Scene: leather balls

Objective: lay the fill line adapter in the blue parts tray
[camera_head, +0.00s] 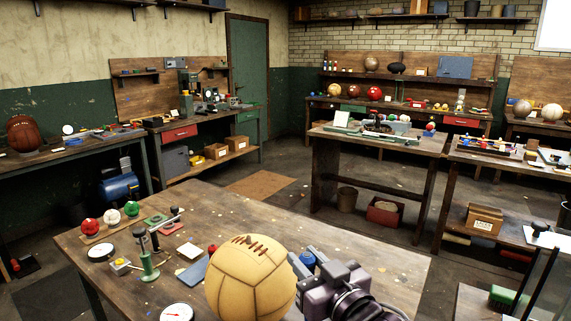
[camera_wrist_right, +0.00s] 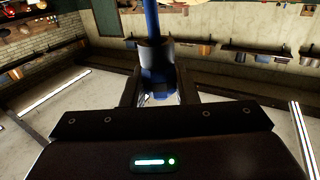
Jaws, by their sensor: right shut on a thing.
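My right gripper (camera_head: 307,260) is above the near wooden table, just right of the tan leather ball (camera_head: 250,283). It is shut on a blue part, which I take for the fill line adapter (camera_head: 309,261). In the right wrist view the adapter (camera_wrist_right: 152,22) is a blue rod with a dark grey collar, held between the fingers (camera_wrist_right: 158,92). A flat blue piece (camera_head: 191,273) lies on the table left of the ball, partly hidden by it. It may be the blue parts tray, but I cannot tell for sure. My left gripper is not in view.
The near table (camera_head: 390,262) also holds red, white and green balls on a stand (camera_head: 111,216), a green pump-like tool (camera_head: 148,265), and white dials (camera_head: 177,312). The large ball stands close beside my right gripper. The table's right part looks clear.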

